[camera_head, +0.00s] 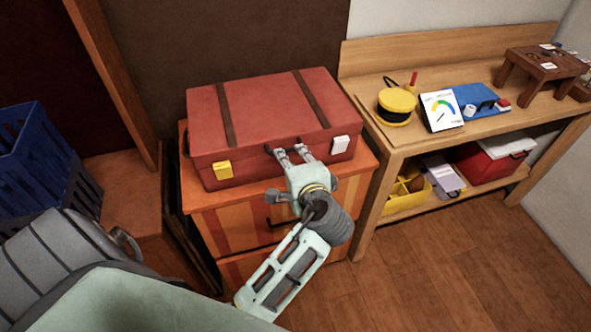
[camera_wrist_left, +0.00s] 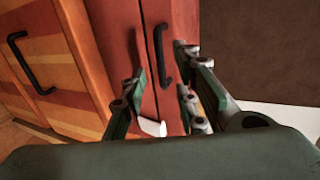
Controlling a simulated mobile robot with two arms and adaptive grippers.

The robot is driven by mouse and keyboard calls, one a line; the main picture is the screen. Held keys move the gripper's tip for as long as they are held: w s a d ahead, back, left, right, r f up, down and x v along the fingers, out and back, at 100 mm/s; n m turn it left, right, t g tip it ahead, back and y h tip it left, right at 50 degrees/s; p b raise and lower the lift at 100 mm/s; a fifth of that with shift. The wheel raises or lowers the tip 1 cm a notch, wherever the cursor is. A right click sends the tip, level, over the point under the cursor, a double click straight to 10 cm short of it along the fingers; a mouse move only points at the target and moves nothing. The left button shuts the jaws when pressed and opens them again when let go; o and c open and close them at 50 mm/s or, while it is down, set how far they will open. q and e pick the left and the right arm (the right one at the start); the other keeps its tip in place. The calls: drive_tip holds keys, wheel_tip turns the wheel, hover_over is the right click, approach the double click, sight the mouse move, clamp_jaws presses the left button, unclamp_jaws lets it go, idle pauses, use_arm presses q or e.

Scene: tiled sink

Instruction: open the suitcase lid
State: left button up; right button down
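The red suitcase (camera_head: 262,112) lies flat on the orange striped cabinet with its lid down. Two dark straps cross its top. Its front has a yellow latch (camera_head: 222,170) at the left, a white latch (camera_head: 340,145) at the right and a dark handle (camera_wrist_left: 161,54) between them. My left gripper (camera_head: 292,153) is at the front of the suitcase, by the handle. In the left wrist view its fingers are spread, with the handle between and beyond them; I cannot tell if they touch the suitcase. The white latch (camera_wrist_left: 152,127) shows beside one finger. My right gripper is out of view.
The striped cabinet (camera_head: 212,222) has dark drawer handles. A wooden bench (camera_head: 365,150) at the right holds a yellow round object (camera_head: 396,106), a gauge card (camera_head: 441,111) and a blue board (camera_head: 478,98). Blue crates (camera_head: 35,150) stand at the left. The right floor is clear.

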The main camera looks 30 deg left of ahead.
sight(286, 152)
use_arm(q)
drive_tip(key=shift+b+x, duration=0.4)
drive_tip(key=shift+x, duration=2.8)
drive_tip(key=shift+w+a+f, duration=0.1)
drive_tip(key=shift+a, duration=0.05)
clamp_jaws()
